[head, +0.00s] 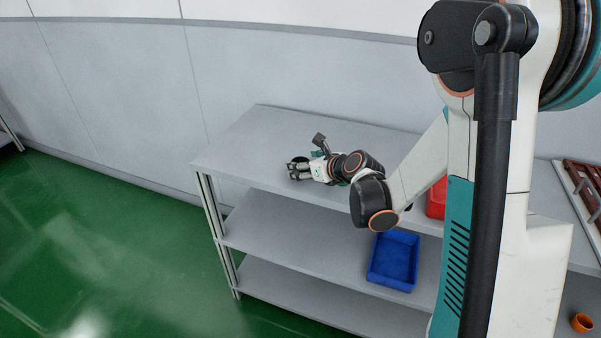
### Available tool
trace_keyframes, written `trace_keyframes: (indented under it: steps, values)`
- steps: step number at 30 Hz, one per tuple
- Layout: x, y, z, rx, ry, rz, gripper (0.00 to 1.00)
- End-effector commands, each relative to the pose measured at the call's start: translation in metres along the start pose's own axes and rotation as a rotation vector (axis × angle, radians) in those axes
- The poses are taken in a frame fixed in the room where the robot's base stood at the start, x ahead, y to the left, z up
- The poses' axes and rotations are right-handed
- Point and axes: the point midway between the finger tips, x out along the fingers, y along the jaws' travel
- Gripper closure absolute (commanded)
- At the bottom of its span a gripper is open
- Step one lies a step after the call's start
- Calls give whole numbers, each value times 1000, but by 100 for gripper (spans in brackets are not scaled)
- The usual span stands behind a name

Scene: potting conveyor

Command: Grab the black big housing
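My gripper (297,171) is small in the head view, at the end of my arm above the left part of the grey shelf's top board (250,135). Its fingers point left. A dark rounded shape shows at the fingertips; I cannot tell whether it is the black big housing or part of my gripper. No other black housing can be made out. The finger gap is too small to read, so I cannot tell whether my gripper is open or shut.
A blue bin (394,262) sits on the middle board. A red bin (437,198) is partly hidden behind my arm. A brown-red rack (583,185) stands at the right, with an orange pot (581,322) below. The top board's left end looks clear.

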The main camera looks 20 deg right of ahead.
Motion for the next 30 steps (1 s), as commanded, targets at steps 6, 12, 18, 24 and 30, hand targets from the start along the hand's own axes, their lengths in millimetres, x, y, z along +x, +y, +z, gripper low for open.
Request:
trace_keyframes:
  steps: [6, 12, 18, 24, 30]
  values:
    - [13, 0, 0, 0, 0, -1, 31]
    - [12, 0, 1, 0, 0, -1, 52]
    - [12, 0, 1, 0, 0, 0, 73]
    - [12, 0, 1, 0, 0, -1, 73]
    - [8, 0, 7, 0, 0, -1, 73]
